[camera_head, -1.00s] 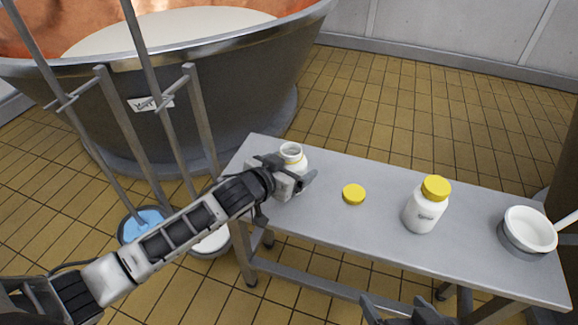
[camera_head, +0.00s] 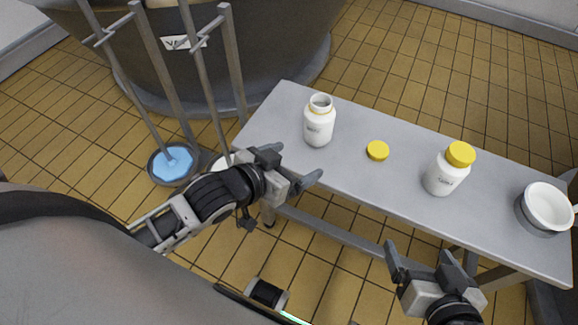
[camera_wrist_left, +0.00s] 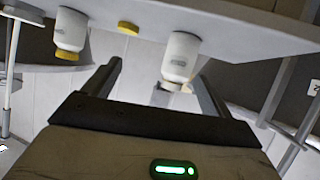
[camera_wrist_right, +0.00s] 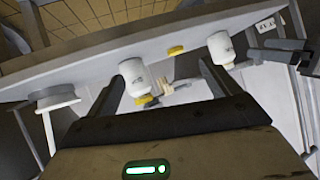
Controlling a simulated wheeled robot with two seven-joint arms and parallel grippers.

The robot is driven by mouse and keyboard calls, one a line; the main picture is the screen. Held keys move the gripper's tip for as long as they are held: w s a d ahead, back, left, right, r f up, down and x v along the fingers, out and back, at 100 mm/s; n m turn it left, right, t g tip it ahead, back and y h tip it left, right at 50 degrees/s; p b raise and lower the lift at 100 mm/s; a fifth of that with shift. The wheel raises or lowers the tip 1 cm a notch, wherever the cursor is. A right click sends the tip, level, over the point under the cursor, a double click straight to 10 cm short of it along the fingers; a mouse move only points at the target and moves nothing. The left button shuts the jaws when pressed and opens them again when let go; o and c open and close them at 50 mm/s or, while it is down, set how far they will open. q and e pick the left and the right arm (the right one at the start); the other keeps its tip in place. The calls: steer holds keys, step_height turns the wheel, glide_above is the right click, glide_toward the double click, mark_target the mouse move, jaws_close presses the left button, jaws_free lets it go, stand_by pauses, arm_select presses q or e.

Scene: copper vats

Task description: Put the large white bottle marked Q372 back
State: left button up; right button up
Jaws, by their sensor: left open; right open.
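An open white bottle (camera_head: 319,125) stands upright and uncapped on the grey table; it also shows upside down in the left wrist view (camera_wrist_left: 181,55). A yellow cap (camera_head: 377,151) lies beside it. A second white bottle (camera_head: 441,178) with its yellow cap on stands further right; the right wrist view shows it too (camera_wrist_right: 136,76). Both bottles have labels too small to read. My left gripper (camera_head: 294,167) is open and empty at the table's front edge, apart from the open bottle. My right gripper (camera_head: 420,258) is open and empty in front of the table, below the capped bottle.

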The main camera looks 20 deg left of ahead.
arm_select(q)
steer(key=s+d+f+g, duration=0.1)
steer(key=s+d, duration=0.2)
steer(key=s, duration=0.5)
steer(key=shift+d+f+n, duration=0.2)
steer(key=shift+d+n, duration=0.05)
steer(key=shift+n, duration=0.05)
arm_select(e)
steer(key=shift+f, duration=0.15)
